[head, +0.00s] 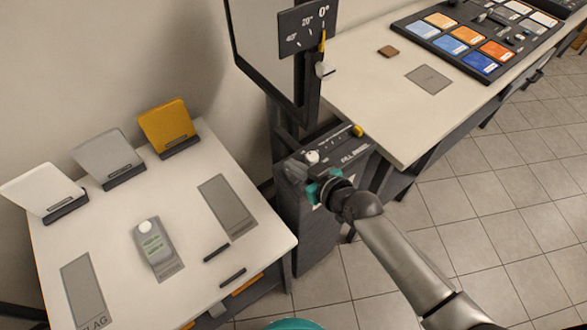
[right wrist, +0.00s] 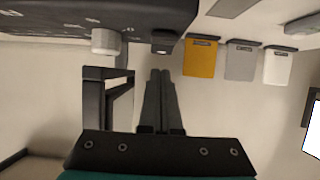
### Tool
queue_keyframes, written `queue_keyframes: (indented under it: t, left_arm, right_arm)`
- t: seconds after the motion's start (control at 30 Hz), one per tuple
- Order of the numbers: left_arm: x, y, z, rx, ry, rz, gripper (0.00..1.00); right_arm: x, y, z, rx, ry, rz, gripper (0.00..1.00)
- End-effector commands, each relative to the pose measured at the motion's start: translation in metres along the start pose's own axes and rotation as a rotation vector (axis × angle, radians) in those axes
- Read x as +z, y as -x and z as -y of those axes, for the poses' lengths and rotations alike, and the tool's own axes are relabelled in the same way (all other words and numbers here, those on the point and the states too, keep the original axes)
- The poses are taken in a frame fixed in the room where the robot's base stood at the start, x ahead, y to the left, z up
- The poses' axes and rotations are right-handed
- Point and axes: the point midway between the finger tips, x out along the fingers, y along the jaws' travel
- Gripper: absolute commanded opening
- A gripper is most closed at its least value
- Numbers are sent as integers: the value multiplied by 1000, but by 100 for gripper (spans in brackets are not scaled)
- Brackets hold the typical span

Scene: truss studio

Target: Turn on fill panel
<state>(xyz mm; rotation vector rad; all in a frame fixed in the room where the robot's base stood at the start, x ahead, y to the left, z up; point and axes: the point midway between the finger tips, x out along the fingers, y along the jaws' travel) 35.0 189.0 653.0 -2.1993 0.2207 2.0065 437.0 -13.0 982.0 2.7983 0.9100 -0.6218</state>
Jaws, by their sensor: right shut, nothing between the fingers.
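The fill panel's dark control box (head: 335,152), labelled "FILL PANEL", stands between the two tables. It has a white knob (head: 312,157) and a yellow knob (head: 357,130). The framed panel (head: 262,40) rises behind it, with an angle scale (head: 303,28) whose yellow pointer is near 0°. My right gripper (head: 294,171) is at the box's left front edge, its fingers partly blurred. In the right wrist view its fingers (right wrist: 160,74) are shut and empty, just below a small dark button (right wrist: 164,42); the white knob (right wrist: 105,42) is beside it. Contact is unclear. My left gripper is out of view.
The left table (head: 120,205) holds white, grey and yellow cards (head: 168,128) on stands, a grey device (head: 153,247) and two dark bars. The right table (head: 375,80) holds a board of coloured swatches (head: 470,40) and a small brown block (head: 388,51). Tiled floor lies right.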

Motion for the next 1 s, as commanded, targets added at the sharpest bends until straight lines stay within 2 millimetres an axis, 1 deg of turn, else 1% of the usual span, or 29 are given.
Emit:
queue_keyframes:
  t: [0.03,0.2,0.6,0.67,0.93,1.0]
  left_arm:
    - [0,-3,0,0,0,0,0]
    - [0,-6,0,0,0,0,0]
    - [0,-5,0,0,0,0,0]
    - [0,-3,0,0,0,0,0]
    - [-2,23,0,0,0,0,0]
    - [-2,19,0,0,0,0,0]
  right_arm:
    - [5,-4,0,0,0,0,0]
    - [11,-11,0,1,0,-1,0]
    - [11,-12,0,1,0,0,0]
    - [11,-12,0,1,0,7,0]
    - [10,-19,0,-1,0,109,0]
    - [14,-20,0,-1,-1,108,0]
